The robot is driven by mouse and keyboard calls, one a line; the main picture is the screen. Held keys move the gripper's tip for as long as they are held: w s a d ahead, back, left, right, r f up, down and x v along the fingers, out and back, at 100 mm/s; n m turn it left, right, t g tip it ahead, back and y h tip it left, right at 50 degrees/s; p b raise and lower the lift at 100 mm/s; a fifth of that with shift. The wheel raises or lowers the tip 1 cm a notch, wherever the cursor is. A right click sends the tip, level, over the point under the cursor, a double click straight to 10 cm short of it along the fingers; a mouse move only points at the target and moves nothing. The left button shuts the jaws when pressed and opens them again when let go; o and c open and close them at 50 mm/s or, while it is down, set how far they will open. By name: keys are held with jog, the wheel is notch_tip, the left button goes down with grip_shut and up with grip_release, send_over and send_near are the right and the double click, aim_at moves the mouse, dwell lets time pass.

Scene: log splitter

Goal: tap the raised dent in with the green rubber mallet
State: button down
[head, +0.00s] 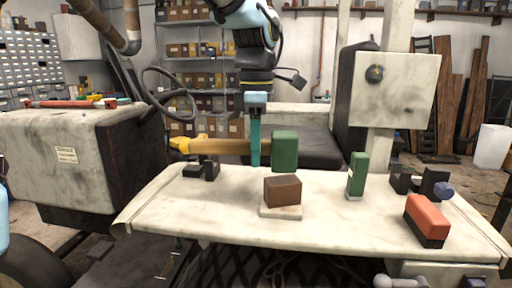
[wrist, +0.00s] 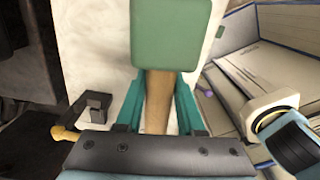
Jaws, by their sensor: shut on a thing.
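The mallet has a green block head (head: 285,150) and a tan wooden handle (head: 225,147) with a yellow end at the left. My gripper (head: 255,155) is shut on the handle near the head, its teal fingers either side of it. The mallet is held level above the pale worktop (head: 235,222), with its head behind and above a brown block (head: 283,190) on a small pale base. In the wrist view the green head (wrist: 170,35) lies beyond my fingers (wrist: 157,95), with the handle running between them. I cannot make out a raised dent.
A green upright block (head: 357,175) stands right of the mallet head. A red block on a black base (head: 427,222) lies at the right front. Dark brackets (head: 202,168) stand at the left rear, others (head: 420,182) at the right. The worktop's left front is clear.

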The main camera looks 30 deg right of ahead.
jog(key=shift+f+p, duration=0.25)
jog(key=shift+p, duration=0.25)
jog(key=shift+r, duration=0.1)
dwell(0.4)
jog(key=shift+r+p, duration=0.2)
jog(key=shift+p, duration=0.15)
jog(key=shift+f, duration=0.1)
jog(key=shift+f, duration=0.65)
jog(key=shift+r, duration=0.1)
dwell(0.5)
